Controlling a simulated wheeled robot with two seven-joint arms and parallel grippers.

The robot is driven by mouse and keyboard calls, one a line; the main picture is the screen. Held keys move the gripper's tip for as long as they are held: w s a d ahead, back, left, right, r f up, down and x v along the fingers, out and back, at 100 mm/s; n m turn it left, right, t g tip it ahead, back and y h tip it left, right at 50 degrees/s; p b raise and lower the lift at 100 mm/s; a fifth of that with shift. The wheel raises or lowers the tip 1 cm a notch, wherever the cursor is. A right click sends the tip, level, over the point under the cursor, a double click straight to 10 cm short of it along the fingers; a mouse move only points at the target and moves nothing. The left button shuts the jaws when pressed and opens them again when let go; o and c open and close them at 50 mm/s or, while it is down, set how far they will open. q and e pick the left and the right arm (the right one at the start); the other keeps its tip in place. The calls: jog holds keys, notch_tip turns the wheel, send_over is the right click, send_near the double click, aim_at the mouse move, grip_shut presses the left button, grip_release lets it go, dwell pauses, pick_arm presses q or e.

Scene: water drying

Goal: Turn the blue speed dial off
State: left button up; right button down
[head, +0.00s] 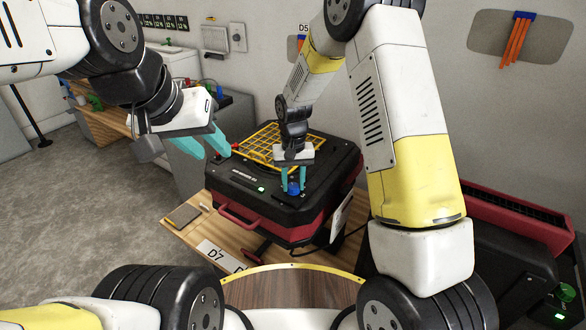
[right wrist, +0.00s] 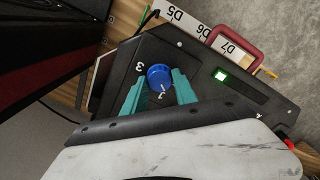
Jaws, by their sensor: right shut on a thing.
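The blue speed dial (head: 294,189) is on the near right corner of a black and red machine's top panel (head: 228,184). In the right wrist view the dial (right wrist: 159,76) has a white pointer mark towards the bottom of the picture, near a partly hidden marking; a "3" shows on its left. My right gripper (head: 290,180) points down at the dial, its teal fingers (right wrist: 158,92) on either side, shut on it. My left gripper (head: 212,152) is open and empty, left of the machine's yellow grid.
The yellow wire grid (head: 262,147) lies on the machine's top. A lit green display (right wrist: 221,76) is beside the dial. The machine stands on a wooden table (head: 193,231) with a D7 label (head: 216,256) at its edge. Another black and red machine (head: 500,240) stands at right.

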aim_at(293, 185)
jog(key=n, duration=0.3)
jog(key=shift+n, duration=2.1)
jog(key=c, duration=1)
grip_release()
jog(key=shift+r, duration=0.1)
notch_tip(293, 185, up, 8)
jog(key=shift+f, duration=0.15)
